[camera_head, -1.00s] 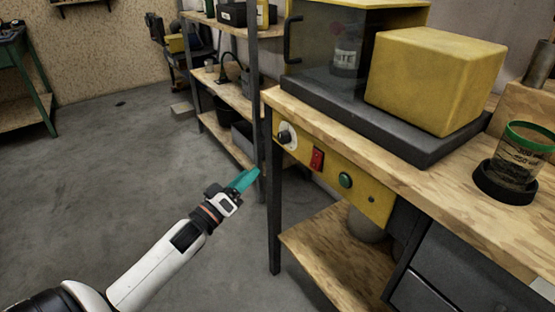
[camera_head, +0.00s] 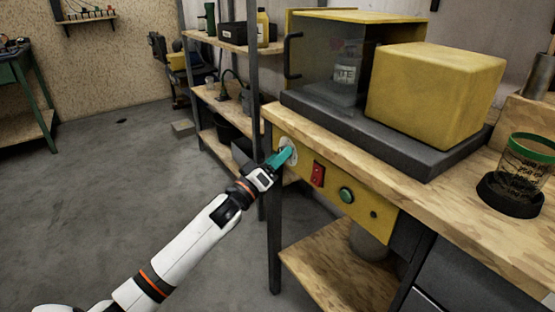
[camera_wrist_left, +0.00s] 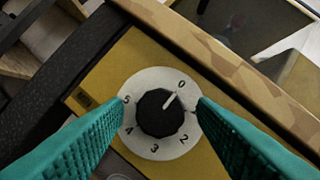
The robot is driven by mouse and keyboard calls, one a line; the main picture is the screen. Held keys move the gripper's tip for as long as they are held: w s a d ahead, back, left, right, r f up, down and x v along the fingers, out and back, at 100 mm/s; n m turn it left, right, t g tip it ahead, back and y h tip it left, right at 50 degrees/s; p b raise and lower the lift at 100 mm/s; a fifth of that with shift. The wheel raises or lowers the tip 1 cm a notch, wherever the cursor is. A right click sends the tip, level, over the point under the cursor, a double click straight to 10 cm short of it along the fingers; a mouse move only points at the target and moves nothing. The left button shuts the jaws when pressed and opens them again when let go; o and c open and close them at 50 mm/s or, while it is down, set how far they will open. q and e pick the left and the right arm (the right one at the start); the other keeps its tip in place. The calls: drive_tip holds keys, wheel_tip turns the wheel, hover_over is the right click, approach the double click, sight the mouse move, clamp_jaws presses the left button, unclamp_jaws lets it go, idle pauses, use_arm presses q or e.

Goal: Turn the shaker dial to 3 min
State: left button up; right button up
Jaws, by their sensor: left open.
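The shaker dial is a black knob (camera_wrist_left: 158,112) on a white round plate (camera_wrist_left: 181,140) marked 0 to 5, seen in the left wrist view. Its white pointer line points towards the 0. My left gripper (camera_wrist_left: 160,115) has teal fingers, open, one on each side of the dial. I cannot tell if the fingers touch the knob. In the head view my left gripper (camera_head: 284,157) is at the dial plate (camera_head: 290,147) and covers the knob. The dial sits on the yellow panel (camera_head: 330,187) at the bench front. My right gripper is not in view.
A red switch (camera_head: 318,174) and a green button (camera_head: 346,195) are on the panel right of the dial. The wooden bench top (camera_head: 430,190) juts above. A yellow machine (camera_head: 435,85) and a glass jar (camera_head: 528,165) stand on it. A shelf rack (camera_head: 252,90) is behind the arm.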

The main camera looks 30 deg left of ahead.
use_arm(q)
drive_tip(key=c, duration=1)
